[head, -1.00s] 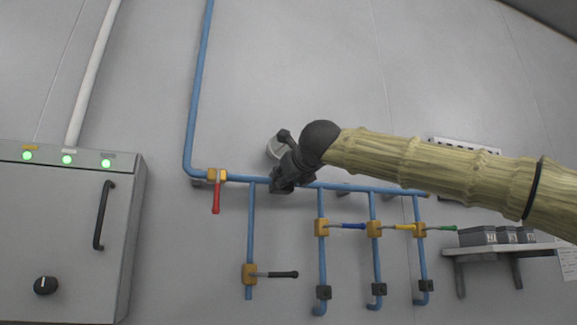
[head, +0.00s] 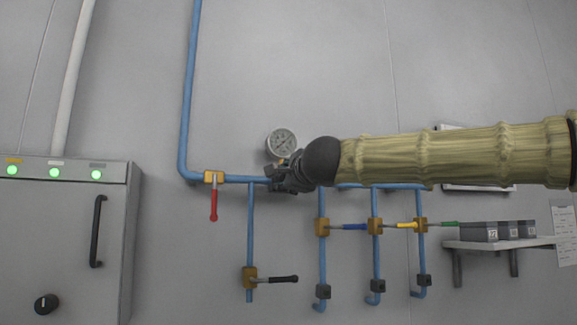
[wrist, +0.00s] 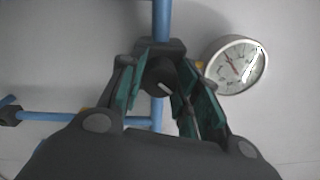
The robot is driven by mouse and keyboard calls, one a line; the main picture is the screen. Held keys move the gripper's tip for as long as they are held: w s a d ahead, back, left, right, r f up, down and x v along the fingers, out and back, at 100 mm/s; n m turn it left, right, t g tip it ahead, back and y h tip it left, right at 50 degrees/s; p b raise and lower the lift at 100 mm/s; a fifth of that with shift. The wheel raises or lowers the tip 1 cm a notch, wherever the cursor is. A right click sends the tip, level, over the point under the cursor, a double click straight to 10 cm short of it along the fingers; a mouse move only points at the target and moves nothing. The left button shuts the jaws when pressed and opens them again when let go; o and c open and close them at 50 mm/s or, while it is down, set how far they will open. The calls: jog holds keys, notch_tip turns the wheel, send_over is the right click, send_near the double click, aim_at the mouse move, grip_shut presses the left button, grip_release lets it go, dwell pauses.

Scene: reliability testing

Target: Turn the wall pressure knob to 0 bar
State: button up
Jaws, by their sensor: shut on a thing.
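The pressure gauge (head: 283,143) is a round white dial on the wall, just above my gripper (head: 285,176) in the head view. In the wrist view the gauge (wrist: 236,65) shows whole at the right; its small marks are too blurred to read. The black pressure knob (wrist: 160,78) with a white pointer line sits on the blue pipe, between the green-padded fingers of my gripper (wrist: 162,95). The fingers are shut on the knob, one at each side. In the head view my gripper and wrist cover the knob.
Blue pipes (head: 190,90) run along the wall. A red-handled valve (head: 213,195) is left of my gripper, and valves with black, blue, yellow and green handles are below. A grey cabinet (head: 65,235) stands at the left; a shelf (head: 495,244) with boxes is at the right.

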jog(key=shift+n+p, duration=2.7)
jog(key=shift+n, duration=1.4)
jog(key=shift+f, duration=0.15)
jog(key=o, duration=1)
jog(key=shift+o, duration=0.2)
jog(key=v, duration=1.2)
jog(key=shift+d, duration=0.1)
